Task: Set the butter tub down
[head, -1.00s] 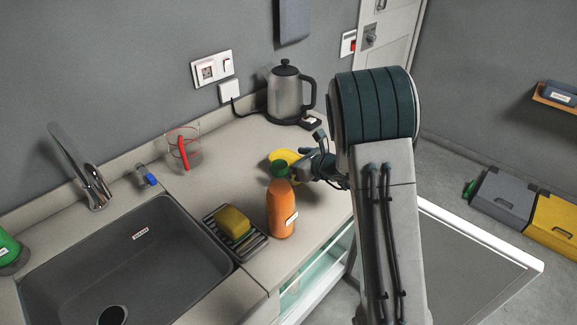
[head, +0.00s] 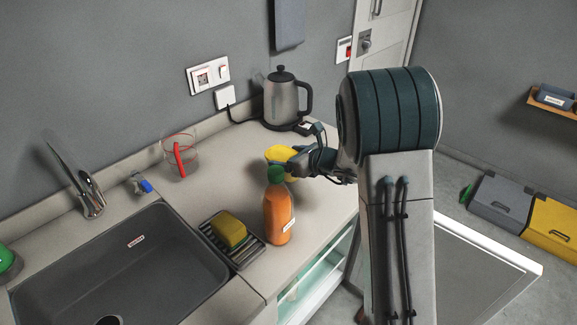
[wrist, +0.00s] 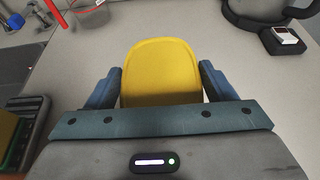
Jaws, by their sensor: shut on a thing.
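The butter tub is a yellow rounded block (head: 281,153), partly hidden behind the orange bottle's green cap and my fingers in the head view. In the wrist view the yellow tub (wrist: 161,72) fills the space between the two blue fingers. My gripper (head: 291,164) is shut on the tub, one finger on each side (wrist: 160,88). It is over the worktop (head: 318,207), behind the bottle and in front of the kettle. I cannot tell whether the tub's underside touches the worktop.
An orange bottle (head: 279,212) stands close in front of the tub. A kettle (head: 283,100) stands behind. A glass with a red stick (head: 180,150) is at the left. A sponge (head: 229,232) lies on a rack beside the sink (head: 125,262). An open door or drawer (head: 477,262) is at right.

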